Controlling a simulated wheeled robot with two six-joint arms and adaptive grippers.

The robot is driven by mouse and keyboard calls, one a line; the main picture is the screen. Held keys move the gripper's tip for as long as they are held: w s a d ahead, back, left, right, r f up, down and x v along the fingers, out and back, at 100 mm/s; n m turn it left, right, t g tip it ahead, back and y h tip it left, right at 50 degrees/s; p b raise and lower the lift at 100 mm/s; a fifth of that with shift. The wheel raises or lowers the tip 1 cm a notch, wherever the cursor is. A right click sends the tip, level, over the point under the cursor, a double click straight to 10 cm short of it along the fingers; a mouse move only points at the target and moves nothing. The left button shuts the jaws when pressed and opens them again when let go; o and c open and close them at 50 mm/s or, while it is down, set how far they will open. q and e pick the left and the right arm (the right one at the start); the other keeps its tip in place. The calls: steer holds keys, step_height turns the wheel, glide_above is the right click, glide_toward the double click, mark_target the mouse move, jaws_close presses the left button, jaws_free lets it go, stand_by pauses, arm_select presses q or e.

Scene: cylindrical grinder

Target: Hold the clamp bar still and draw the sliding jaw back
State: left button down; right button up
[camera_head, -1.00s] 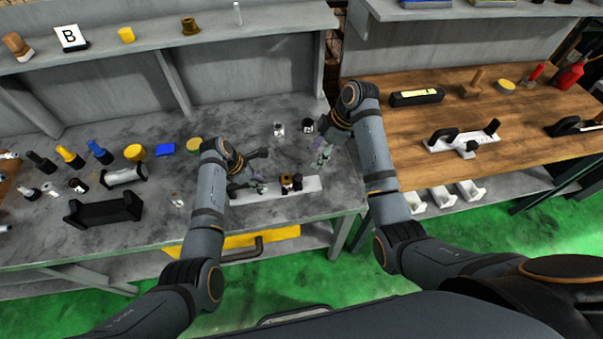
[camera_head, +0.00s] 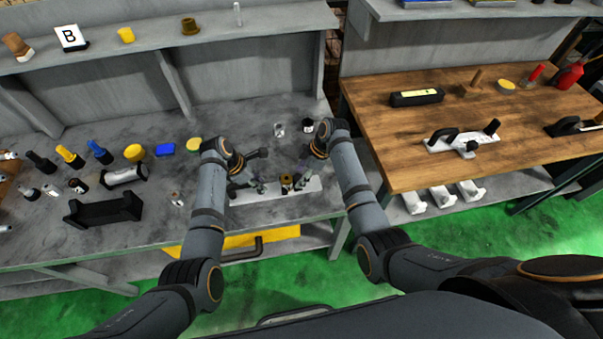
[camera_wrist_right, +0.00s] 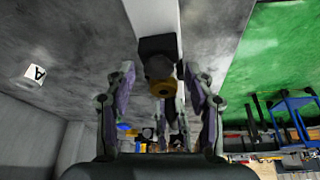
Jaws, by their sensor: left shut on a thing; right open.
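The clamp bar (camera_head: 270,195) is a long pale bar lying near the front edge of the grey bench. It also runs down from the top of the right wrist view (camera_wrist_right: 153,15). My left gripper (camera_head: 252,188) is shut on its left part, and the fingers hide the grip. The sliding jaw (camera_head: 286,181) is a dark block with a brass-coloured round part. It shows larger in the right wrist view (camera_wrist_right: 158,50). My right gripper (camera_head: 298,186) is open at the jaw. Its fingers (camera_wrist_right: 160,104) stand either side of the brass part; contact is not clear.
A small clear cylinder (camera_head: 279,130) and a black cup (camera_head: 307,126) stand behind the bar. A black cradle (camera_head: 103,209) and several bottles are at the left. A wooden table (camera_head: 400,135) adjoins at the right. A white block marked A (camera_wrist_right: 35,74) shows in the wrist view.

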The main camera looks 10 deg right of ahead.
arm_select(q)
steer(key=shift+f, duration=0.1)
arm_select(e)
jaws_close()
steer(key=shift+d, duration=2)
jaws_free()
steer(key=v, duration=1.2)
